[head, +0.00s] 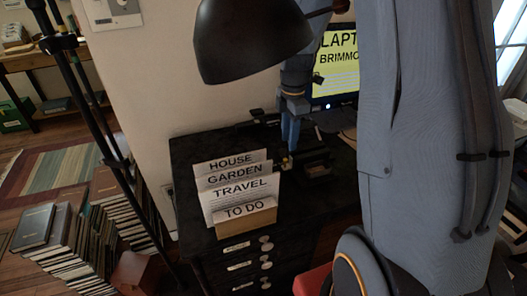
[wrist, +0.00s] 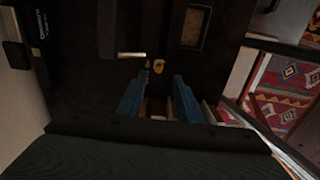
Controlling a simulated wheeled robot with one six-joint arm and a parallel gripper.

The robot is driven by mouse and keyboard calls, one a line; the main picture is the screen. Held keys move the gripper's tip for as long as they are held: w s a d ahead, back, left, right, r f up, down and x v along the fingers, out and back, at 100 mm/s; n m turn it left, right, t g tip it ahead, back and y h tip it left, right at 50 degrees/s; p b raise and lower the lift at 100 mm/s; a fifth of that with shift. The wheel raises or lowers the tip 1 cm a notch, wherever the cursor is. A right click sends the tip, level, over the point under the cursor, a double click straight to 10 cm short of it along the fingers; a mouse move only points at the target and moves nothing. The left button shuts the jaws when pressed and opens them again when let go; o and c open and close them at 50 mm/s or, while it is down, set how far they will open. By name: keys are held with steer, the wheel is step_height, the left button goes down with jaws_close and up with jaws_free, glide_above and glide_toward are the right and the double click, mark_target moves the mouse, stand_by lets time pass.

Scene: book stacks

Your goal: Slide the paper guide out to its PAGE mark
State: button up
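My gripper (head: 289,147) points down over the dark desk, behind the card holder. In the wrist view its two blue fingers (wrist: 157,88) stand apart, with nothing seen held between them. A small yellow tab (wrist: 158,66) lies just beyond the fingertips; a yellow spot (head: 286,160) also shows just below the gripper in the head view. A pale metal bar (wrist: 132,55) lies left of the tab in the wrist view. I cannot tell for sure which part is the paper guide, and no PAGE mark is readable.
A wooden holder (head: 246,222) with HOUSE, GARDEN, TRAVEL and TO DO cards stands in front of my gripper. A black lamp shade (head: 248,40) hangs above. A lit screen (head: 334,65) stands behind. A small dark tray (head: 318,168) lies to the right on the desk (head: 190,150).

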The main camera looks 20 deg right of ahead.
steer(key=shift+a+f, duration=0.1)
steer(key=shift+f, duration=0.25)
steer(key=shift+w+a+f+p, duration=0.1)
steer(key=shift+f+p, duration=0.3)
steer(key=shift+f, duration=1.35)
steer(key=shift+a+f+p, duration=0.1)
steer(key=shift+f+p, duration=0.25)
steer(key=shift+f, duration=1.4)
steer(key=shift+c, duration=0.5)
jaws_close()
